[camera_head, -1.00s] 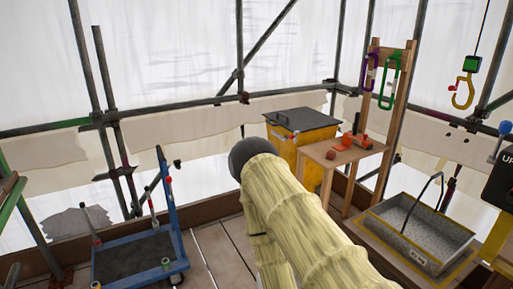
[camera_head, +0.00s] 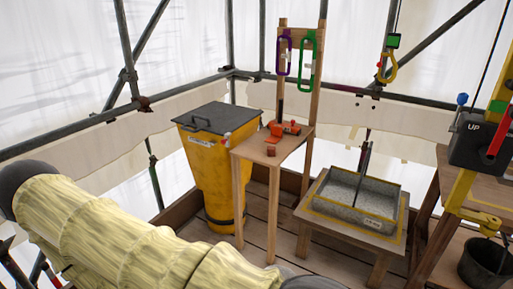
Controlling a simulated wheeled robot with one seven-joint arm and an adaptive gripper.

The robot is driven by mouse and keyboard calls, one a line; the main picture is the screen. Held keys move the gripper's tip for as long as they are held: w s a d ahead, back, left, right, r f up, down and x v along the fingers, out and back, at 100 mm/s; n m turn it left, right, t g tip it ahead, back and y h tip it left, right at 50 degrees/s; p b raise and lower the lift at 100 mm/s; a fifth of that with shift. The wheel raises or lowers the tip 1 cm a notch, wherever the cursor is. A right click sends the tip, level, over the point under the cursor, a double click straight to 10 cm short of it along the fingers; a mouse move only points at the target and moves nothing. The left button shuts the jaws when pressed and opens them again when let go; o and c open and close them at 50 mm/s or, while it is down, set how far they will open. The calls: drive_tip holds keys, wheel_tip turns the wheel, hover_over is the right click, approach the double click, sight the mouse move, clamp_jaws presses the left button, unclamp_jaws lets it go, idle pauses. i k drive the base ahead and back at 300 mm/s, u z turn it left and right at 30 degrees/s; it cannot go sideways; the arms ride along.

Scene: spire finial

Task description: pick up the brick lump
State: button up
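A small reddish-brown lump (camera_head: 271,150), which looks like the brick lump, sits near the front edge of a tall wooden stand's shelf (camera_head: 249,149). Behind it on the same shelf lie an orange tool (camera_head: 288,128) and a flat orange-red piece (camera_head: 274,138). My arm, in a pale yellow sleeve, crosses the lower left of the view. My gripper is not in view, so its state and its distance from the lump are hidden.
A yellow bin (camera_head: 213,172) with a dark lid stands left of the stand. Purple (camera_head: 284,53) and green (camera_head: 308,58) carabiners hang above the shelf. A grey tray (camera_head: 357,205) on a low wooden bench, a hanging yellow hook (camera_head: 387,69) and a dark bucket (camera_head: 487,263) are to the right.

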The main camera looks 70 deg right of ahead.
sight(271, 150)
drive_tip(key=z, duration=0.6)
drive_tip(key=i, duration=1)
drive_tip(key=z, duration=1)
